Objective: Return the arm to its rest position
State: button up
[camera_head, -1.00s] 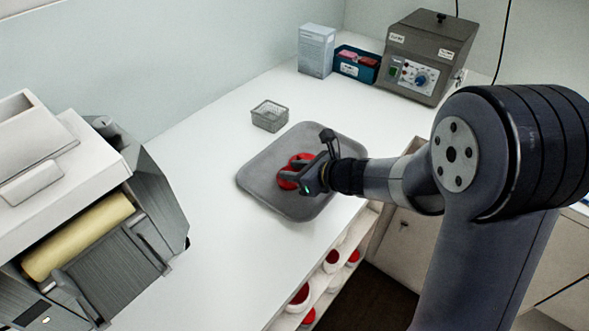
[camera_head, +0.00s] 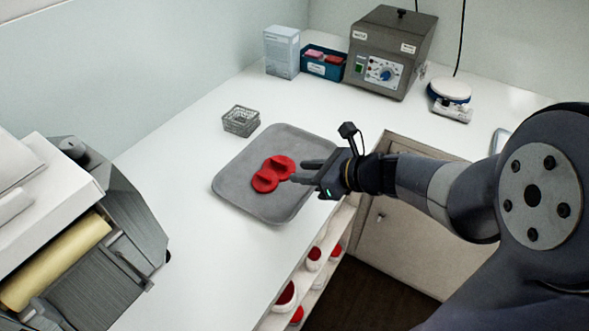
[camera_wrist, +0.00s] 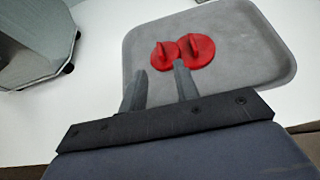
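My gripper (camera_head: 308,172) is open and empty, with its two fingers apart, over the right edge of the grey tray. In the wrist view my gripper (camera_wrist: 158,82) points toward two red lids with raised grips. One red lid (camera_head: 282,164) and another red lid (camera_head: 265,181) lie side by side on the tray, touching or slightly overlapping. They also show in the wrist view, one at the left (camera_wrist: 163,58) and one at the right (camera_wrist: 198,50). The fingers look clear of both lids. My arm reaches in from the right.
The grey tray (camera_head: 232,178) lies on the white counter (camera_head: 180,150). A wire basket (camera_head: 240,121), a blue box (camera_head: 324,66), a grey machine (camera_head: 392,50) and a white round device (camera_head: 449,92) stand behind. A roller machine (camera_head: 120,215) stands left. Shelves with red-topped jars (camera_head: 285,296) are below.

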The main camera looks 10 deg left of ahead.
aim_at(259, 173)
dwell(0.4)
jog(key=x, duration=0.8)
jog(key=b+x, duration=0.1)
jog(key=x, duration=0.3)
jog(key=shift+f, duration=0.45)
jog(key=shift+f+b, duration=0.15)
jog(key=shift+b, duration=0.15)
jog(key=shift+r+p, duration=0.3)
jog(key=shift+f, duration=0.1)
